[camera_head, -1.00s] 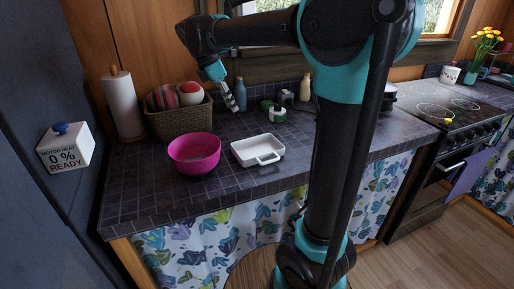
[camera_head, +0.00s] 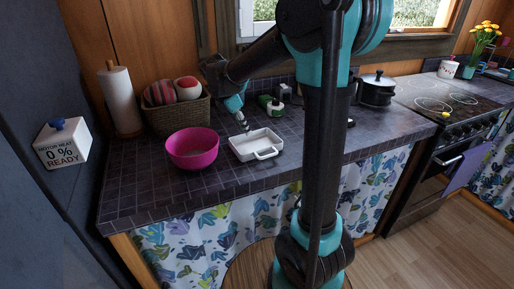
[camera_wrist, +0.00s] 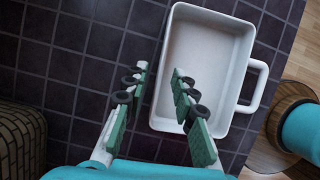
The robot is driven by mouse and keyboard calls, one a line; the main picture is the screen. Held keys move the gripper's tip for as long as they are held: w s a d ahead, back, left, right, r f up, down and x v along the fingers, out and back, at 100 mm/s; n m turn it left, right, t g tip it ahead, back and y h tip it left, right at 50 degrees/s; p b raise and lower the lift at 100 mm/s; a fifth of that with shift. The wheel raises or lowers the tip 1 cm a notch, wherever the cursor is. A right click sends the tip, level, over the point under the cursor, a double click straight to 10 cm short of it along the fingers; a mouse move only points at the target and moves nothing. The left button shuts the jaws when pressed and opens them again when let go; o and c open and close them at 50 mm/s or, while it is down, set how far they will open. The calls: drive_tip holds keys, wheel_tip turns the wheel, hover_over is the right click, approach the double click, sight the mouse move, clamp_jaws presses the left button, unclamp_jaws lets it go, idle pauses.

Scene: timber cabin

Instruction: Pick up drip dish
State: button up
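The drip dish appears to be the white rectangular dish (camera_head: 272,139) with a loop handle, standing on the dark tiled counter (camera_head: 215,190). In the wrist view, the white dish (camera_wrist: 205,50) lies at upper centre with its handle to the right. My gripper (camera_head: 243,126) is at the dish's back left side. In the wrist view, my gripper (camera_wrist: 160,72) is open and empty. One finger is outside the dish's left wall and the other appears over its inside. How far the fingertips are above the wall is hard to tell.
A magenta bowl (camera_head: 193,148) stands close left of the dish. A wicker basket (camera_head: 178,117) and a paper towel roll (camera_head: 121,100) are behind it. A green and white item (camera_head: 270,104) is behind the dish. A black pot (camera_head: 376,92) stands further right. Counter in front is clear.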

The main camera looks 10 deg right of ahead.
drive_tip(key=shift+x, duration=1.45)
drive_tip(key=shift+c, duration=0.3)
clamp_jaws()
